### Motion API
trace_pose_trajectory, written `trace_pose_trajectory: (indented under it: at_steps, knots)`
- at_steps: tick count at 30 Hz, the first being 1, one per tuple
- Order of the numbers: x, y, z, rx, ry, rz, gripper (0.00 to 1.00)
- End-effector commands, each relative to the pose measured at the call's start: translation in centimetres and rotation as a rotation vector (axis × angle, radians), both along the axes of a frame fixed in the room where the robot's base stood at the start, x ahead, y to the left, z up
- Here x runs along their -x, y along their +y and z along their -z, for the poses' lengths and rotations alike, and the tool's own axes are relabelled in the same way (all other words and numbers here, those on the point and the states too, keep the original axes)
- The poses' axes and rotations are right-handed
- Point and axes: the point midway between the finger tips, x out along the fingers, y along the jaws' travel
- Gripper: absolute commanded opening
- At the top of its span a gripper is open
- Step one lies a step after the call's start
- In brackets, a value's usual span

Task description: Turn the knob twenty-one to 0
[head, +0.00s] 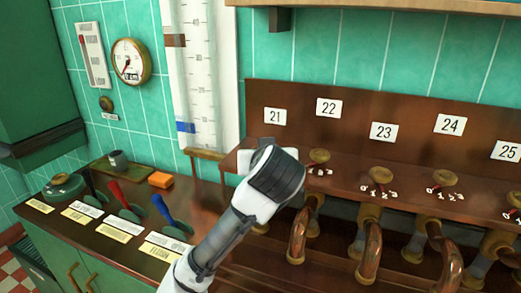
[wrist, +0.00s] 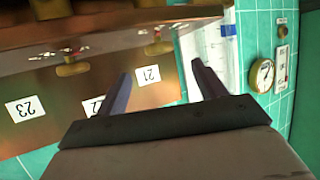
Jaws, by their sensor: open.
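The label 21 (head: 275,116) is on the wooden backboard in the head view. My arm's end covers the spot below it, so knob twenty-one is hidden there. In the wrist view, which is upside down, brass knob twenty-one (wrist: 160,46) shows beside its label 21 (wrist: 152,73). Its number marks are too small to read, so I cannot tell its setting. My gripper (wrist: 161,70) is open and empty. Its fingers appear on either side of the label and knob in the picture, with no contact visible. Its fingers are hidden in the head view.
Knob twenty-two (head: 319,156), knob twenty-three (head: 380,175) and knob twenty-four (head: 447,187) stand to the right on the shelf, above copper pipes (head: 368,252). Levers (head: 120,196) and an orange block (head: 160,180) are on the left counter. A shelf (head: 400,5) overhangs at the top.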

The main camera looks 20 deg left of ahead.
Motion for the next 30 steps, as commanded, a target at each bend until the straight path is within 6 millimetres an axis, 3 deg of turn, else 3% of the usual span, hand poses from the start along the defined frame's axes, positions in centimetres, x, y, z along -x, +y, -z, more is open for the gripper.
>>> trace_pose_trajectory:
  at_steps: [6, 12, 24, 30]
  knots:
    - [-3.8, 1.8, 1.5, 0.001, 0.003, -0.002, 0.70]
    - [-6.0, 2.7, 2.5, 0.000, 0.001, 0.000, 0.70]
    - [-6.6, 3.0, 3.0, 0.000, -0.002, 0.001, 0.70]
    - [-6.6, 3.0, 2.9, 0.000, -0.002, 0.002, 0.45]
